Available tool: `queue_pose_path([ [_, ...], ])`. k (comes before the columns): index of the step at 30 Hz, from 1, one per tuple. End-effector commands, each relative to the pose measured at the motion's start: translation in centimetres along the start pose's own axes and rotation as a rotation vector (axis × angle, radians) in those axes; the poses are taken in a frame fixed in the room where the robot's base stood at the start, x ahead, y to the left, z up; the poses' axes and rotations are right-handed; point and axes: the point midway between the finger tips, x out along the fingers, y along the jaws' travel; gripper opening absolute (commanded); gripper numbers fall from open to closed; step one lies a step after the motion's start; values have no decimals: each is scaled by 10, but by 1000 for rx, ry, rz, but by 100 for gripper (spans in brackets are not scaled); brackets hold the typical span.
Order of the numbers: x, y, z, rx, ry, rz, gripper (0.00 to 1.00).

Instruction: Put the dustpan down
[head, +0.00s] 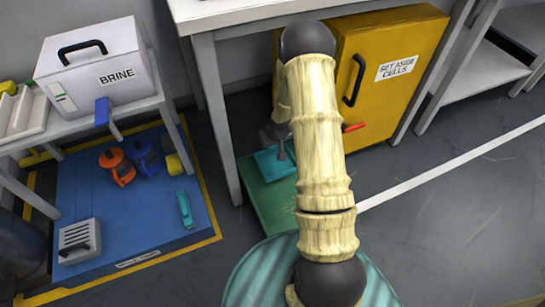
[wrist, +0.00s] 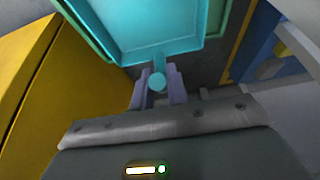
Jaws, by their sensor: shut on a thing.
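The teal dustpan (head: 274,162) is under the table in the head view, over a green mat or board (head: 268,205). In the wrist view the dustpan (wrist: 150,25) fills the top, its pan stretching away from my gripper. My gripper (wrist: 157,90) is shut on the dustpan's short handle (wrist: 158,76), with a finger on each side. In the head view my arm hides much of my gripper and part of the green board. I cannot tell whether the dustpan touches the board.
A table leg (head: 215,120) is on the left. Beyond it a blue mat (head: 135,215) holds orange and blue items. Grey floor (head: 450,210) is open on the right.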

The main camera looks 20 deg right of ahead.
Motion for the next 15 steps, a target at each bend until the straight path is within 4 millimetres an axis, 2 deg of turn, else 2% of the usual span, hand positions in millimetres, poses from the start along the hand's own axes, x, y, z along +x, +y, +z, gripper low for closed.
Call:
queue_pose_path([
  [1, 7, 0, 2, -1, 1, 0, 0],
  [11, 7, 0, 2, 0, 1, 0, 0],
  [15, 21, 0, 9, -1, -1, 0, 0],
])
